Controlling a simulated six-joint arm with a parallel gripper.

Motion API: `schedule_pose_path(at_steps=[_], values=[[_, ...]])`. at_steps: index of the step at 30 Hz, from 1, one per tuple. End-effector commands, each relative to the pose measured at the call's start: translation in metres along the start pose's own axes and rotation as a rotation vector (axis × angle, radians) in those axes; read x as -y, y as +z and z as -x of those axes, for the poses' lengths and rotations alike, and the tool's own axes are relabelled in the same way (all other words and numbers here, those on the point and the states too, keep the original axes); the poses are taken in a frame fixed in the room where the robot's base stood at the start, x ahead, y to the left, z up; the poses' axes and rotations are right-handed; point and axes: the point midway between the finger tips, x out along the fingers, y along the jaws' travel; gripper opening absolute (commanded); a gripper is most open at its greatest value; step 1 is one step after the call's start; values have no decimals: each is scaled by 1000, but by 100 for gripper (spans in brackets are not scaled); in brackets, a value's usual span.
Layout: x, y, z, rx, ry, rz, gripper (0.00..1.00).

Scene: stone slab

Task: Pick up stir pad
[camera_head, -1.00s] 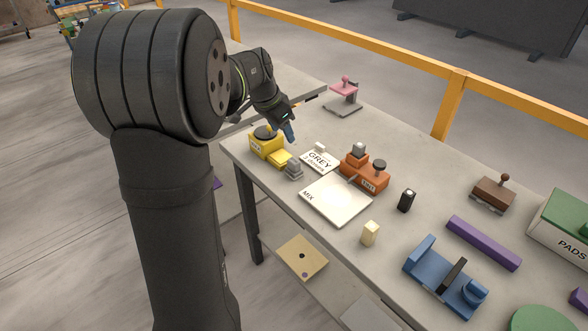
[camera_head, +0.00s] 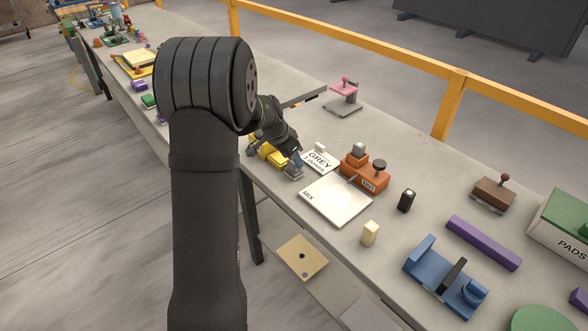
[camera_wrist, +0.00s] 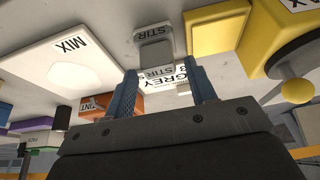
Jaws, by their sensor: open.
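The stir pad (camera_head: 294,173) is a small grey block on the slab, between the yellow block and the white MIX plate. In the wrist view the stir pad (camera_wrist: 155,50) shows its STIR lettering, ahead of and between my two blue fingers. My gripper (camera_wrist: 163,72) is open and empty, with one finger toward each side of the pad. In the head view my gripper (camera_head: 289,157) is right above or behind the pad, and my arm hides part of it. I cannot tell whether the fingers touch it.
The yellow block (camera_head: 268,154) is close on the left, partly behind my arm. The MIX plate (camera_head: 336,200) lies close on the right. The slab's front edge is near.

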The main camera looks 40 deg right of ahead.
Motion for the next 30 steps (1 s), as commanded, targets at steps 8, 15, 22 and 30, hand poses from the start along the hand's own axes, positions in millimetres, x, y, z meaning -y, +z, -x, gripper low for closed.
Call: schedule_pose_path(at_steps=[8, 15, 22, 30], values=[[-2, 8, -39, 3, 3, 0, 51], [-2, 7, -48, 1, 0, 0, 51], [-2, 7, -48, 1, 0, 0, 20], [-2, 7, -47, 0, 0, 0, 20]])
